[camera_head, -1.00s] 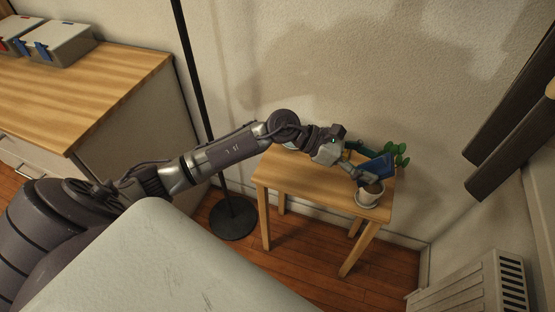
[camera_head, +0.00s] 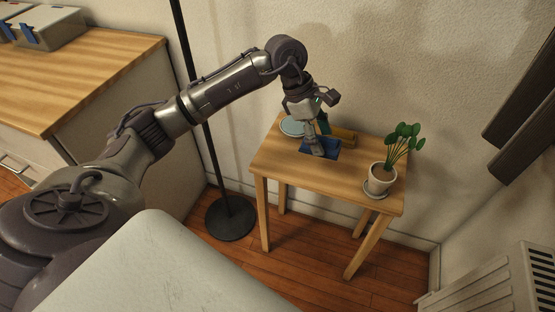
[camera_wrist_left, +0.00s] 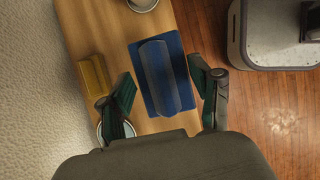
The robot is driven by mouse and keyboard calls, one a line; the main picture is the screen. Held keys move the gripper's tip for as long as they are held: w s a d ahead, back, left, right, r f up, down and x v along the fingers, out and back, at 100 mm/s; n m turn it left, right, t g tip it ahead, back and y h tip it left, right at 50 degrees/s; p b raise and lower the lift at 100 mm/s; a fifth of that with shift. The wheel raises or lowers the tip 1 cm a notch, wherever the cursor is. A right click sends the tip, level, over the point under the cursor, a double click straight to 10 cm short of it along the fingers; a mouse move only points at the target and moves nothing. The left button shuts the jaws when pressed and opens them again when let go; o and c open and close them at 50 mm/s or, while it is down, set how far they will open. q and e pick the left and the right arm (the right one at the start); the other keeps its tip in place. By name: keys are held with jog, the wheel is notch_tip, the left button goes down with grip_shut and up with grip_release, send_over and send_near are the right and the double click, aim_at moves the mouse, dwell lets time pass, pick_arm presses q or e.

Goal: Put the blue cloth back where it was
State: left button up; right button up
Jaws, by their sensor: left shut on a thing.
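In the left wrist view the cloth (camera_wrist_left: 163,75) lies between the two dark green fingers of the gripper (camera_wrist_left: 160,80). I cannot tell whether the cloth touches the tabletop or hangs just above it. My right gripper is not in view.
A yellow block (camera_head: 343,134) lies just behind the cloth, and a pale round dish (camera_head: 291,127) is to its left. A potted plant (camera_head: 381,180) stands on a saucer at the table's right end. The front of the tabletop is clear. A black lamp pole (camera_head: 208,150) stands left of the table.

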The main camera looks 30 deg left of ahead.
pick_arm(q)
jog(key=shift+a+f+y, duration=0.3)
jog(key=shift+a+f, duration=0.05)
jog(key=shift+a, duration=0.15)
jog(key=b, duration=0.1)
send_over(282, 160)
jog(key=a, duration=0.1)
jog(key=f, duration=0.6)
jog(key=shift+s+a+f, duration=0.1)
jog(key=shift+s+a, duration=0.05)
jog(key=shift+a, duration=0.05)
jog(key=shift+a+f, duration=0.1)
jog(key=shift+f, duration=0.05)
notch_tip(282, 160, down, 3)
jog(key=shift+f+b, duration=0.1)
jog(key=shift+b, duration=0.2)
jog(key=shift+f, duration=0.35)
jog(key=o, duration=1)
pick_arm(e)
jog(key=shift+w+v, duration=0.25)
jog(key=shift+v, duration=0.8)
pick_arm(q)
jog(key=shift+r, duration=0.15)
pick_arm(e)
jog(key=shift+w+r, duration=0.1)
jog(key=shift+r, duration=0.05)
